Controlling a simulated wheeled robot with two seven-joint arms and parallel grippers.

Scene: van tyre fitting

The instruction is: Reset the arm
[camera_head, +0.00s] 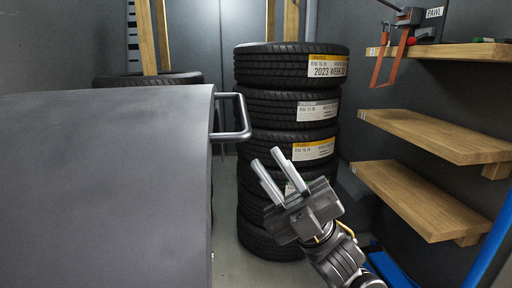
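My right gripper (266,159) is in the lower middle of the head view. Its arm comes in from the bottom right. Its two grey fingers point up and to the left, with a gap between them and nothing in it. It shows in front of the stack of tyres (285,105) and hides part of the lower tyres. I cannot tell its exact distance from them. My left gripper and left arm are not in view.
A large dark grey panel or case with a bar handle (235,118) fills the left. Wooden shelves (440,135) line the right wall, with a red-orange clamp-like tool (391,62) above. A blue pole (490,245) stands at lower right. More tyres (150,79) sit behind by wooden posts.

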